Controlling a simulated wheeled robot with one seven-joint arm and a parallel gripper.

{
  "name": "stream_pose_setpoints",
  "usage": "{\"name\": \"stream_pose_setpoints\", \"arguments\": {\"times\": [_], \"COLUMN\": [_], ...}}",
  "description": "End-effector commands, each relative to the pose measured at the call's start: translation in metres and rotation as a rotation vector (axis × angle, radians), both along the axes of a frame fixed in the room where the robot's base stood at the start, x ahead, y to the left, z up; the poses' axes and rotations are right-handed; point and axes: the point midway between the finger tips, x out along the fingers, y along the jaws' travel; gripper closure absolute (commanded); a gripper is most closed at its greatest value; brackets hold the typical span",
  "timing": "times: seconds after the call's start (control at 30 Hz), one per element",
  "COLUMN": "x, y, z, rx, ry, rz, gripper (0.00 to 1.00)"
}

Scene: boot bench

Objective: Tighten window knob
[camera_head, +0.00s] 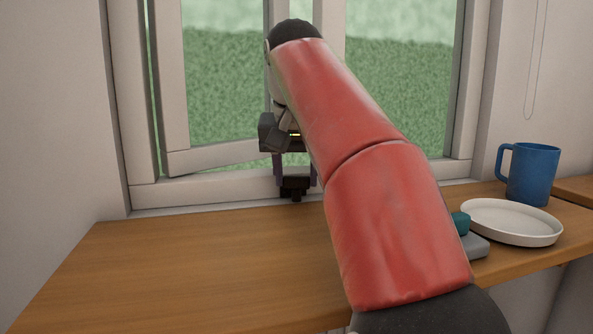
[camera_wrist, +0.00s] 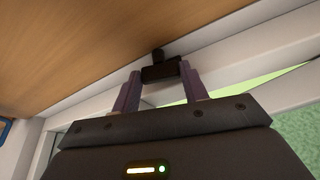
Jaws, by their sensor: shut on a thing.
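My gripper (camera_head: 294,186) is at the lower part of the window frame (camera_head: 240,188), near the middle. It is shut on the dark window knob (camera_wrist: 160,71), which sits between the two purple fingertips in the wrist view. In the head view the knob (camera_head: 295,194) shows as a small dark piece just above the sill. My red arm hides part of the window behind it. The left window sash (camera_head: 220,155) stands tilted in its frame, with its lower edge at an angle.
The wooden bench top (camera_head: 180,255) is clear on the left. At the right are a white plate (camera_head: 510,222), a blue mug (camera_head: 530,174), a grey block (camera_head: 476,245) and a teal thing (camera_head: 460,222), the last two partly hidden by my arm. A cord (camera_head: 533,80) hangs on the right wall.

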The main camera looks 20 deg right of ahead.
Motion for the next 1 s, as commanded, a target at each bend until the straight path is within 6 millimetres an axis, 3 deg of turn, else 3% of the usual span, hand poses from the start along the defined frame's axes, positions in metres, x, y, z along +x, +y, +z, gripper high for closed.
{"name": "stream_pose_setpoints", "arguments": {"times": [0.43, 0.47, 0.6, 1.0], "x": [0.0002, 0.0002, 0.0002, 0.0005], "y": [0.0012, 0.0013, 0.0012, 0.0011], "z": [0.0005, 0.0005, 0.0005, -0.0001], "rx": [0.001, 0.001, 0.001, 0.001], "ry": [0.0, 0.0, 0.0, 0.0], "rz": [-0.096, -0.096, -0.096, -0.091], "gripper": [0.79, 0.54, 0.35, 0.35]}}
